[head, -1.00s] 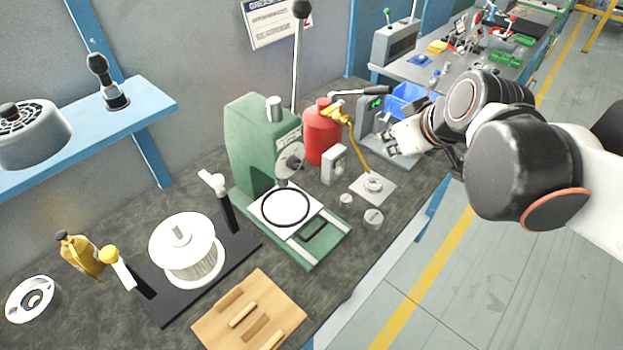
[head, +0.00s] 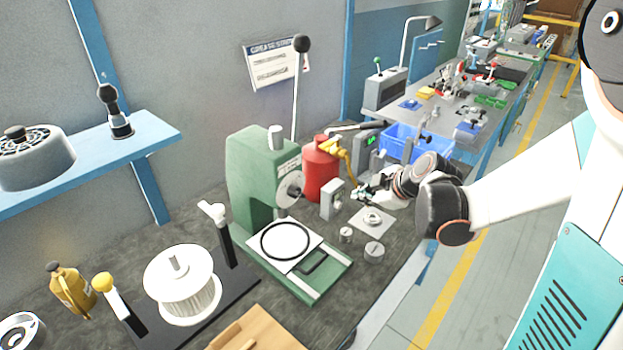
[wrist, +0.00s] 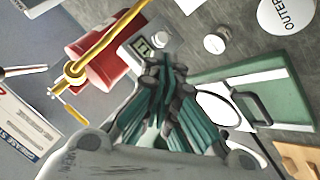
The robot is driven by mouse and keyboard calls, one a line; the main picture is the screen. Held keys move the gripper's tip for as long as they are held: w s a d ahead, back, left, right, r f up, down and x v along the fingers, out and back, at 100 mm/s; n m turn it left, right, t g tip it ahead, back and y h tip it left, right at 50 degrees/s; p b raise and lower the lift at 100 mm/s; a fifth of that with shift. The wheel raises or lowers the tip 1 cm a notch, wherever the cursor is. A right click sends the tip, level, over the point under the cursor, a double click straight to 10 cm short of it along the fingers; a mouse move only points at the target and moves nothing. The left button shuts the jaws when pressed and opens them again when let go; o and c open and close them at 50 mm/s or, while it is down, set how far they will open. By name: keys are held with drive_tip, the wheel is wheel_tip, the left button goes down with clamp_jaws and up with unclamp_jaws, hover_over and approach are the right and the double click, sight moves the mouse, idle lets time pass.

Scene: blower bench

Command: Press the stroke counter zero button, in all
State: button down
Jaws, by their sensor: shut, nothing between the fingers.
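The stroke counter appears to be the small light-grey box (head: 333,200) beside the red can and the green press. In the wrist view the box (wrist: 139,50) shows a small digit display, just beyond my fingertips. Its zero button cannot be made out clearly, and my fingers cover part of the box's near side. My gripper (head: 363,190) is just right of the box in the head view, a little above the bench. In the wrist view my gripper (wrist: 168,68) is shut and empty, its fingertips close to the box; contact cannot be told.
The red can (head: 320,168) with its yellow pump spout stands behind the box. The green press (head: 250,175) stands to the left. A metal plate with a ring (head: 372,222) and two small round metal pieces (head: 374,251) lie nearby. A blue bin (head: 405,140) is behind my arm.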

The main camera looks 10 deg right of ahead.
sight(338, 206)
drive_tip(key=d+f+n, duration=0.1)
drive_tip(key=f, duration=0.2)
drive_tip(key=s+d+f+n+b, duration=0.1)
drive_tip(key=d+f, duration=0.1)
drive_tip(key=f, duration=0.2)
drive_tip(key=d+f+n+b, duration=0.1)
drive_tip(key=d+f, duration=0.1)
drive_tip(key=f, duration=0.1)
drive_tip(key=shift+s+d+f+n+y, duration=0.25)
drive_tip(key=shift+f+n+y, duration=0.05)
drive_tip(key=shift+f+n, duration=0.1)
drive_tip(key=w+a, duration=0.2)
drive_tip(key=w, duration=0.1)
drive_tip(key=w+a+p, duration=0.1)
drive_tip(key=w, duration=0.1)
drive_tip(key=shift+w+a, duration=0.2)
drive_tip(key=shift+a, duration=0.2)
drive_tip(key=shift+w+a, duration=0.6)
drive_tip(key=shift+w, duration=0.35)
drive_tip(key=shift+w+a, duration=0.25)
drive_tip(key=shift+w, duration=0.1)
